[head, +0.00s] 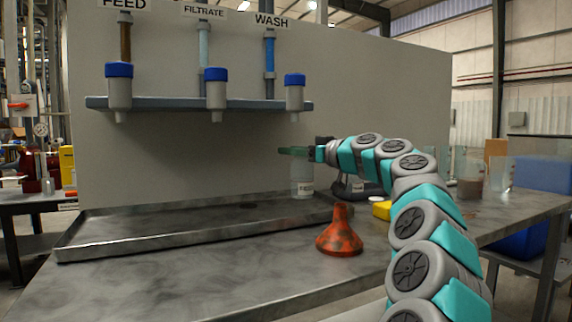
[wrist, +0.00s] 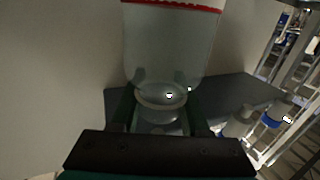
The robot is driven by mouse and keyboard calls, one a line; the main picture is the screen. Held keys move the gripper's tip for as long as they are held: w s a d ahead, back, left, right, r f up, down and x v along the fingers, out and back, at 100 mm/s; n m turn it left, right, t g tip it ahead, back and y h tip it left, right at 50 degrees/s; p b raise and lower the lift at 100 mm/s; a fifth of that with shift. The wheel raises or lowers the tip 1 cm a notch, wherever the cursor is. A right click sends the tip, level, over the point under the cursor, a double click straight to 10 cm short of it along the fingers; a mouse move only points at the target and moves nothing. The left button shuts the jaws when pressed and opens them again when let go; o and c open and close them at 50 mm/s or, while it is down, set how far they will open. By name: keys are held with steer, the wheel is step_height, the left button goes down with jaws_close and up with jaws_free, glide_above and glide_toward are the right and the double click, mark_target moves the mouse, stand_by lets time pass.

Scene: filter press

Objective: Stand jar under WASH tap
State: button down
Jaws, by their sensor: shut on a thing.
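A clear jar (head: 302,174) with a small pale label near its base is upright below my gripper (head: 296,151). My gripper is shut on the jar near its neck; the jar also fills the upper middle of the wrist view (wrist: 170,50), between the fingers (wrist: 160,112). The WASH tap (head: 294,92), grey with a blue top, is the rightmost of three on the shelf. In the head view the jar is below and slightly right of it. Depth alignment is unclear. The jar's base is over the right end of the metal tray (head: 150,237); whether it touches is unclear.
The FEED tap (head: 119,87) and FILTRATE tap (head: 215,88) hang left along the shelf (head: 160,103). A red-orange funnel (head: 340,238) stands on the bench in front of the tray. A yellow item (head: 381,210) lies beside my arm. The tray's left and middle are clear.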

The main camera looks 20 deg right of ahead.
steer(key=f, duration=0.1)
steer(key=w+a+f, duration=0.1)
steer(key=w+f, duration=0.1)
steer(key=shift+a+f, duration=0.2)
steer(key=shift+f, duration=0.35)
steer(key=shift+c, duration=2)
jaws_free()
